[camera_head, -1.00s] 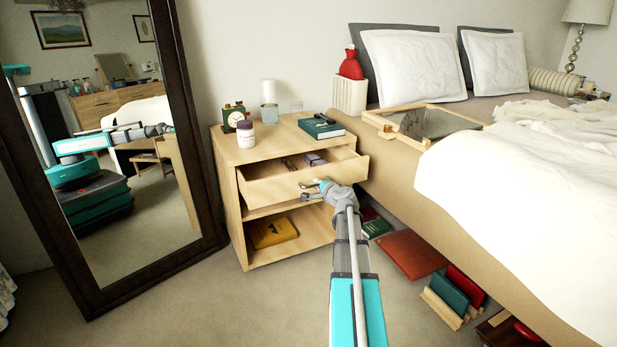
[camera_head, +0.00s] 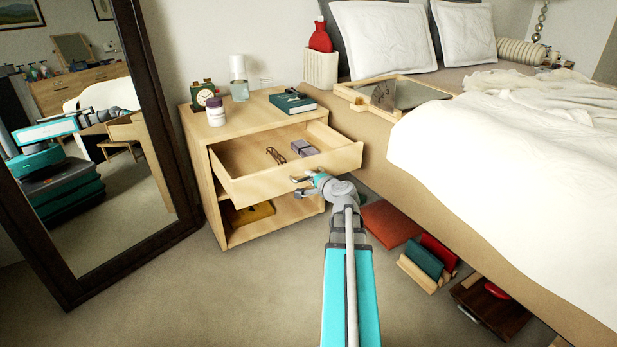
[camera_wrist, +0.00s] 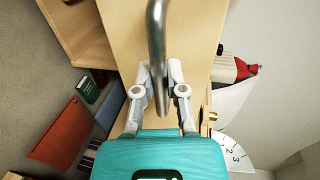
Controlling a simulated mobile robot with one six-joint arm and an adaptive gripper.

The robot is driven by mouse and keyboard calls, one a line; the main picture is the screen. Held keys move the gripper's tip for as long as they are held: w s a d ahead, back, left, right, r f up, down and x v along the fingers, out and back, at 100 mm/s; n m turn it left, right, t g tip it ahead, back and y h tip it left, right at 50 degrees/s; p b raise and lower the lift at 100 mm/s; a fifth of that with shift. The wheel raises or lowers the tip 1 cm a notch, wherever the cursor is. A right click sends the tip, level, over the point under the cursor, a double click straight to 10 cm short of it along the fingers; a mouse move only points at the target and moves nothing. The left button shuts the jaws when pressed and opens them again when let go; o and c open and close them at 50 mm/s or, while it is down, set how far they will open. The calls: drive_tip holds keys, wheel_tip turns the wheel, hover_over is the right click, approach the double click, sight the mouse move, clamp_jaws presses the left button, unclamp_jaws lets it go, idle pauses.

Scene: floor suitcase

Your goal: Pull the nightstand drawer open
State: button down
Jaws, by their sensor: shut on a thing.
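The wooden nightstand (camera_head: 192,160) stands between the mirror and the bed. Its top drawer (camera_head: 270,184) is well open, with glasses and a small grey box inside. In the wrist view, my gripper (camera_wrist: 158,92) is shut on a curved metal handle (camera_wrist: 156,45), which runs up from between the fingers in front of the drawer front (camera_wrist: 190,45). In the head view the handle is mostly hidden by the gripper.
The clock (camera_head: 214,110), a jar, a glass lamp (camera_head: 238,80) and a green book (camera_head: 293,102) stand on top. The mirror (camera_head: 150,130) is at left, the bed (camera_head: 380,140) at right. Floor in front is clear.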

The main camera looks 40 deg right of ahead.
drive_tip(key=c, duration=0.7)
unclamp_jaws()
drive_tip(key=shift+s, duration=0.15)
